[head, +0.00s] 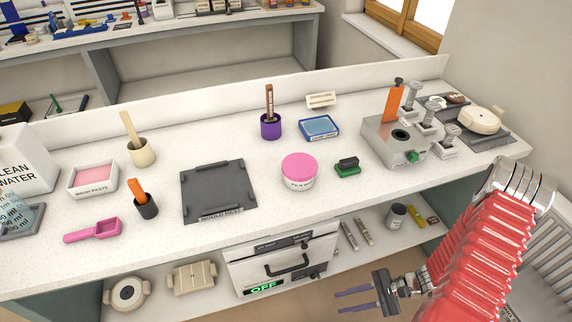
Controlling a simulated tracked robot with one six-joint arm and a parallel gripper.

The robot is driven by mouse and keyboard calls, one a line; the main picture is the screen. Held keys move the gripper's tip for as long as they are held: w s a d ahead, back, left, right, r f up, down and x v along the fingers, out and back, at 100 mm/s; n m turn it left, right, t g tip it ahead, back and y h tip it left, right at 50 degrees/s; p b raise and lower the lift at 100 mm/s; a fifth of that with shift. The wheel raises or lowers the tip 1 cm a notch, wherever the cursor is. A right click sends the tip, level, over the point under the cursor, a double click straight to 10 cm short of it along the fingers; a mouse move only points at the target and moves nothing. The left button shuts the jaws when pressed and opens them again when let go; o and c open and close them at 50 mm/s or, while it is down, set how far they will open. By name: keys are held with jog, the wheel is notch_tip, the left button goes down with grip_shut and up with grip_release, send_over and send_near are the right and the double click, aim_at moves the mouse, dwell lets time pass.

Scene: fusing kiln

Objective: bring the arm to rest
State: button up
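My arm comes in from the lower right, with a red ribbed sleeve and a shiny silver elbow. My gripper (352,300) is in front of the bench, below the level of the worktop and to the right of the kiln door. It points left. Its two thin, purplish fingers are apart with nothing between them, and it touches nothing that I can see.
The kiln (283,262) under the worktop (240,235) has its door shut and a green OFF display. A lower shelf holds a dark jar (396,216). On top stand a pink-lidded tub (299,170), a dark mat (218,190) and a grey machine (393,140).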

notch_tip(320, 180, up, 36)
jog(key=d+n+t+h, duration=0.2)
jog(key=n+h, duration=1)
jog(key=h, duration=0.1)
jog(key=s+a+r+n+t, duration=0.1)
jog(key=a+r+t, duration=0.3)
jog(key=r, duration=0.5)
jog(key=shift+s+a+r+n, duration=0.2)
jog(key=shift+a+r+n, duration=0.15)
jog(key=shift+n, duration=0.25)
jog(key=shift+c, duration=0.9)
